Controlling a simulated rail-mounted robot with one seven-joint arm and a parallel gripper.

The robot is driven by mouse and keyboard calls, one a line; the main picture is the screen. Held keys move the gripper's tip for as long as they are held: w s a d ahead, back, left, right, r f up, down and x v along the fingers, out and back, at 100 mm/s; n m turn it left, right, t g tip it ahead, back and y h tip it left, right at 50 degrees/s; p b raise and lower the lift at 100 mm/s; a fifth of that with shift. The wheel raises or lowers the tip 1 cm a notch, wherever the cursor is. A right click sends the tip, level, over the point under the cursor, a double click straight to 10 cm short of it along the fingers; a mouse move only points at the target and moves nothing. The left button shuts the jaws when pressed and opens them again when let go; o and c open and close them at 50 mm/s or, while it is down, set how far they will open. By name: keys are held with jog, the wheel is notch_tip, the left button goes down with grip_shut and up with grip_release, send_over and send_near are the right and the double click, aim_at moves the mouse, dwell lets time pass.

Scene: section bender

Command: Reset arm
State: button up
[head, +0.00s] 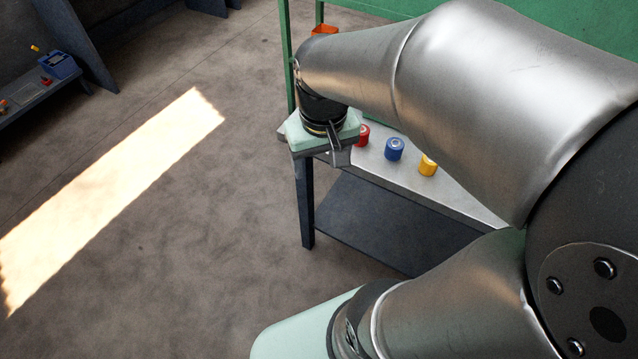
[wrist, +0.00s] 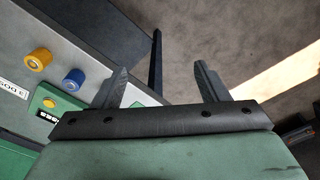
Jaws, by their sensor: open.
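My gripper (head: 338,146) hangs at the end of my arm, beside the near-left corner of a bench (head: 462,197). In the wrist view its two dark fingers (wrist: 165,72) stand well apart with nothing between them. Below them are a bench edge and the bare floor. Red (head: 362,135), blue (head: 395,149) and yellow (head: 428,164) round knobs sit on the bench top, apart from the gripper. The wrist view shows the yellow knob (wrist: 38,60) and the blue knob (wrist: 73,80) to the left of the fingers. My arm hides part of the bench.
The bench has a dark lower shelf (head: 380,222) and a green frame (head: 287,60) behind it. A dark side table (head: 40,92) with a blue box (head: 59,65) stands at the far left. The floor (head: 200,190) between is clear, with a sunlit patch (head: 110,195).

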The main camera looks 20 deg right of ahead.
jog(key=s+a+f, duration=0.2)
jog(key=s, duration=0.4)
jog(key=shift+s+a+f+n, duration=0.15)
jog(key=shift+f+n, duration=0.05)
jog(key=shift+n, duration=0.2)
dwell(0.5)
